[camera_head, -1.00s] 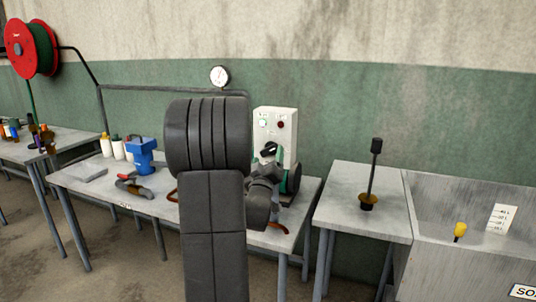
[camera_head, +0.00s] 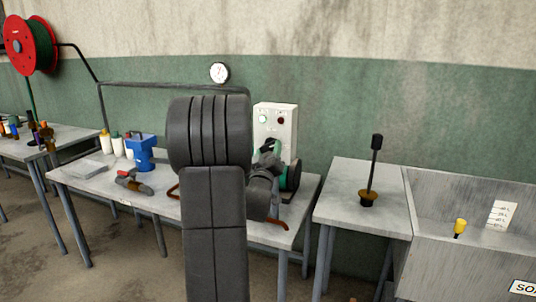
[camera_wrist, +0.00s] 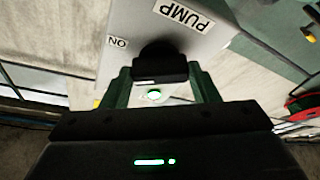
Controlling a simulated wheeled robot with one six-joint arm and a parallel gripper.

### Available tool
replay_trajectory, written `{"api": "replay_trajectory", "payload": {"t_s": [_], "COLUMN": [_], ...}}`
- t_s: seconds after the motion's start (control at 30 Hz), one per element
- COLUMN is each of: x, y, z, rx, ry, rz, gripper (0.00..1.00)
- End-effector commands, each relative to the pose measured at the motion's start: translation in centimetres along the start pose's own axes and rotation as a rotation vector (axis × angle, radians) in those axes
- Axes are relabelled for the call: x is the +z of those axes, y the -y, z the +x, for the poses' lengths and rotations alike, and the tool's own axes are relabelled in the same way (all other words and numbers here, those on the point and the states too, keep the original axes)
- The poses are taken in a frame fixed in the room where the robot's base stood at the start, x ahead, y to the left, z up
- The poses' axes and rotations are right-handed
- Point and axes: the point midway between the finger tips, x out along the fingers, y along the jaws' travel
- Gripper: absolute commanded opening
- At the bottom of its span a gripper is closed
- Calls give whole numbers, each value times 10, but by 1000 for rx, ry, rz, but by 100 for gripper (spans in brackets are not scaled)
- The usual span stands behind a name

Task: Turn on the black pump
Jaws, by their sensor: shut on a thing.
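A white control box (camera_head: 288,117) stands at the back of the middle bench, with a green lamp (camera_head: 262,118) and a dark red one (camera_head: 280,119). In the wrist view its panel (camera_wrist: 135,35) carries a "PUMP" label (camera_wrist: 185,16) and an "ON" label (camera_wrist: 117,43), both inverted. My gripper (camera_wrist: 160,80) is shut on a black knob (camera_wrist: 158,50) on that panel. A lit green spot (camera_wrist: 154,96) shows between the fingers. A green and black machine (camera_head: 293,176), perhaps the pump, sits below the box, partly hidden by my arm.
A blue container (camera_head: 142,155), white bottles (camera_head: 117,146) and a red-and-grey tool (camera_head: 133,182) lie on the bench to the left. A pressure gauge (camera_head: 219,73) hangs on the wall.

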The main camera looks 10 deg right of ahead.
Motion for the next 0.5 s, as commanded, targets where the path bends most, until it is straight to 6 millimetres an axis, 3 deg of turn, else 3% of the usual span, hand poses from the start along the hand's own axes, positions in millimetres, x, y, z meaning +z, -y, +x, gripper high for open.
{"api": "replay_trajectory", "payload": {"t_s": [0.5], "x": [3], "y": [6], "z": [-1], "rx": [124], "ry": [-4], "rz": [298], "gripper": [32]}}
